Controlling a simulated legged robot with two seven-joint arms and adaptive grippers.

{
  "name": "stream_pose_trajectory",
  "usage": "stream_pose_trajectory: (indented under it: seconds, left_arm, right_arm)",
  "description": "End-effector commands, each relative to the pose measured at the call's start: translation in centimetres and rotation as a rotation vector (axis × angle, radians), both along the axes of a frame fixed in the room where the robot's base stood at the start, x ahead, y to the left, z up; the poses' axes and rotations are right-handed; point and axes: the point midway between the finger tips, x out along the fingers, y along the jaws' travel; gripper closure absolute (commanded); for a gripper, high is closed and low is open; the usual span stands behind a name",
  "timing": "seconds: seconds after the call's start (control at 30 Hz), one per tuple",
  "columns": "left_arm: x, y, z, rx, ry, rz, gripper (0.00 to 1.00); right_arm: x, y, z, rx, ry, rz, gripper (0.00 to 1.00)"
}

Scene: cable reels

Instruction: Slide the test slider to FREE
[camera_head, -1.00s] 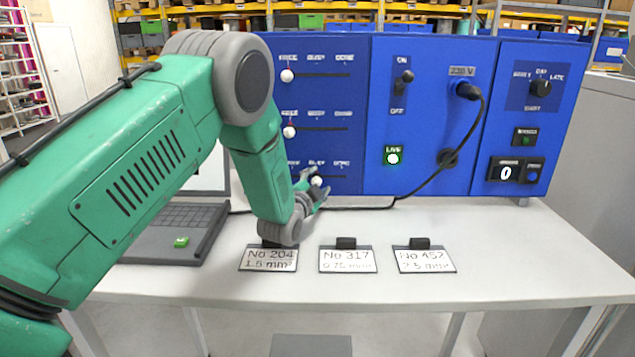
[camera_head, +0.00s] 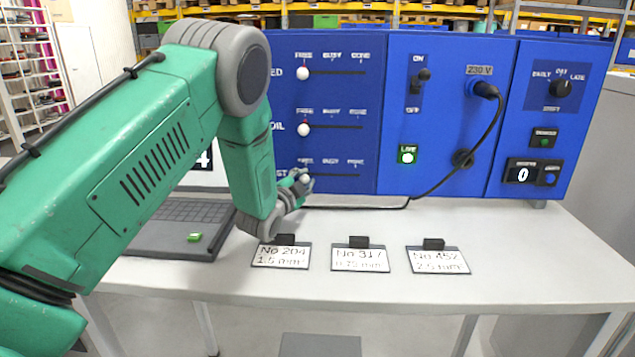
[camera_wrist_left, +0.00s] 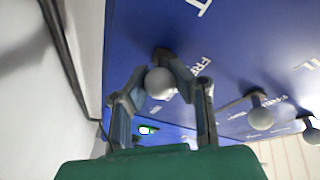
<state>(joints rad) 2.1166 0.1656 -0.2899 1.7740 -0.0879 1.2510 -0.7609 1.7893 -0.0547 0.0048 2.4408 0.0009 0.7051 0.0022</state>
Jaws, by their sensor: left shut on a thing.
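The test slider is the lowest of three sliders on the left blue panel. Its white knob (camera_head: 304,178) stands under the left-hand label, FREE, at the left end of its dark slot (camera_head: 340,176). In the left wrist view the round knob (camera_wrist_left: 160,83) sits between the two fingers beside the start of the word FREE. My left gripper (camera_head: 298,184) is shut on this knob; it also shows in the left wrist view (camera_wrist_left: 163,90). The arm hides part of the row label. My right gripper is not in view.
Two more slider knobs, top (camera_head: 303,73) and middle (camera_head: 303,130), stand at FREE above. A laptop (camera_head: 175,225) and several numbered tags, one No 317 (camera_head: 360,260), lie on the white table (camera_head: 450,290).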

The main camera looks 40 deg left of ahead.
Motion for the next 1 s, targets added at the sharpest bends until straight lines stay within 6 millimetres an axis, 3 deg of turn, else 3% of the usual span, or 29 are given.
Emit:
stream_pose_trajectory:
  seconds: [0.2,0.23,0.3,0.73,1.0]
  left_arm:
    - [-0.4,0.5,-0.6,-0.001,0.014,0.011,1.00]
    - [-0.4,0.5,-0.6,-0.001,0.015,0.012,0.80]
    - [-0.4,0.5,-0.5,-0.001,0.013,0.012,0.56]
    - [-1.0,0.1,-0.3,0.000,0.008,0.007,0.56]
    - [-6.2,-1.0,-0.3,-0.001,0.011,0.008,0.56]
  right_arm:
    - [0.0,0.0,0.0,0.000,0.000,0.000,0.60]
    - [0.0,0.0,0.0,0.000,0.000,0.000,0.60]
    - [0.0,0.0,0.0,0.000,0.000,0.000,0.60]
    - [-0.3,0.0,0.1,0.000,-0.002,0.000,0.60]
    - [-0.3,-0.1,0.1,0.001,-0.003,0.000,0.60]
